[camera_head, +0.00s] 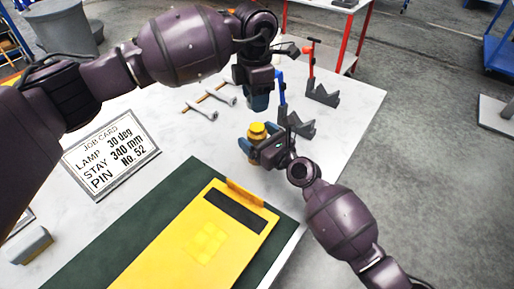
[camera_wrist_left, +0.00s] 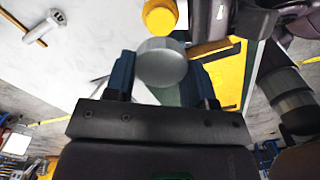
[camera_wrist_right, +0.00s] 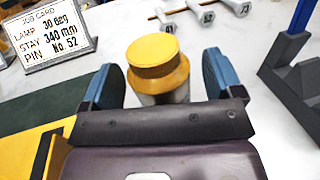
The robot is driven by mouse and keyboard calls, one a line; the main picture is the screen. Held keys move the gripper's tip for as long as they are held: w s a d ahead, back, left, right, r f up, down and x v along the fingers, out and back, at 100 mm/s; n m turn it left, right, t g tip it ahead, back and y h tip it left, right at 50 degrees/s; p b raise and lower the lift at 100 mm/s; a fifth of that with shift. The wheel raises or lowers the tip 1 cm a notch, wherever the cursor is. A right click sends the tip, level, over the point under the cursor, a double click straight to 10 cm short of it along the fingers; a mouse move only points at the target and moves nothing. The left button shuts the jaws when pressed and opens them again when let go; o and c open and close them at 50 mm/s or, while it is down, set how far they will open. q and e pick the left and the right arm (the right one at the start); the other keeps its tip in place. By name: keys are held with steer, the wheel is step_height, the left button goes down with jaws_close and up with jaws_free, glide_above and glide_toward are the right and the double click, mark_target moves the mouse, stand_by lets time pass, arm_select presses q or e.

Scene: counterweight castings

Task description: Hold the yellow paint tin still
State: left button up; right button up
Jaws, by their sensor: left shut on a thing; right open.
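The yellow paint tin (camera_head: 258,130) stands on the white table. In the right wrist view the tin (camera_wrist_right: 157,62) has a yellow top over a grey body, its lower part hidden by the gripper. My right gripper (camera_head: 262,146) is open, with its blue fingers on either side of the tin. A gap shows at the right finger. My left gripper (camera_head: 258,104) points down just behind the tin. In the left wrist view it is shut on a round grey thing (camera_wrist_left: 161,62), and the tin's yellow top (camera_wrist_left: 160,17) is just beyond. The grey thing is hidden in the head view.
A blue-lever stand (camera_head: 297,125) is right of the tin, with a red-lever stand (camera_head: 321,93) behind it. Numbered pins (camera_head: 222,96) lie behind left. A job card (camera_head: 111,160) reads pin No. 52.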

mark_target(256, 127)
steer(key=shift+c, duration=0.5)
steer(key=c, duration=1.3)
arm_select(q)
steer(key=shift+f, duration=2.5)
steer(key=shift+f, duration=0.9)
steer(key=shift+f, duration=0.55)
